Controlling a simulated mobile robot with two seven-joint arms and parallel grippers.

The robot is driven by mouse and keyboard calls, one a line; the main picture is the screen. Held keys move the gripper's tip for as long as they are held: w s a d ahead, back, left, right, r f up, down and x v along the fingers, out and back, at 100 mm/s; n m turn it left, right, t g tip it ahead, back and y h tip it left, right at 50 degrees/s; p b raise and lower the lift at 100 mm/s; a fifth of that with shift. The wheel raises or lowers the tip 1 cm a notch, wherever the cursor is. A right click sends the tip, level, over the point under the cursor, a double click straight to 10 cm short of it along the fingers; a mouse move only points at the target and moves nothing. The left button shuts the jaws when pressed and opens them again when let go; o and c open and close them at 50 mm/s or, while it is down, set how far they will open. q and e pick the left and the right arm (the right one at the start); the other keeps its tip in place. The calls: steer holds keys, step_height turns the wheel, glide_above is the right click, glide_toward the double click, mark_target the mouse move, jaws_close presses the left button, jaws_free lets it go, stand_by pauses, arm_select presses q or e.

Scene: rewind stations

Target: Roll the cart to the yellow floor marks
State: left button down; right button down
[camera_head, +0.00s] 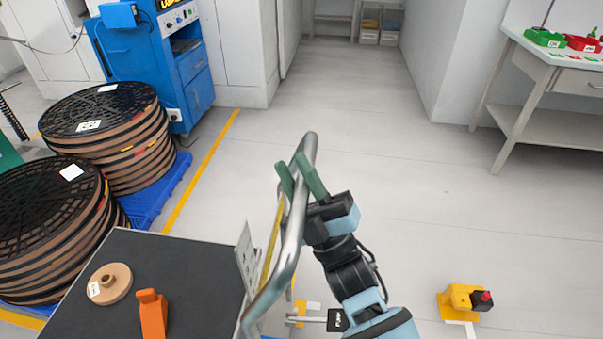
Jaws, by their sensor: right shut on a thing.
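The cart (190,263) stands at the lower left, with a dark flat top and a bent metal handle (292,230) along its right side. My right gripper (304,178), with green fingers, is shut on the upper part of the handle. My left gripper is not in view. A yellow floor line (203,168) runs along the floor left of the handle, past the blue pallet. A small yellow patch (300,308) shows low beside the cart, partly hidden by the handle and my arm; I cannot tell whether it is a floor mark.
A tan spool (110,284) and an orange tool (152,316) are on the cart top. Stacked reels (105,130) stand on a blue pallet (160,200) at left. A yellow device (464,297) lies on the floor at right. A workbench (560,65) is upper right. The central floor is clear.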

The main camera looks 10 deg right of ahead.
steer(key=shift+f, duration=0.1)
steer(key=c, duration=1.2)
jaws_free()
steer(key=shift+c, duration=0.2)
steer(key=b+v, duration=0.1)
steer(key=v, duration=0.7)
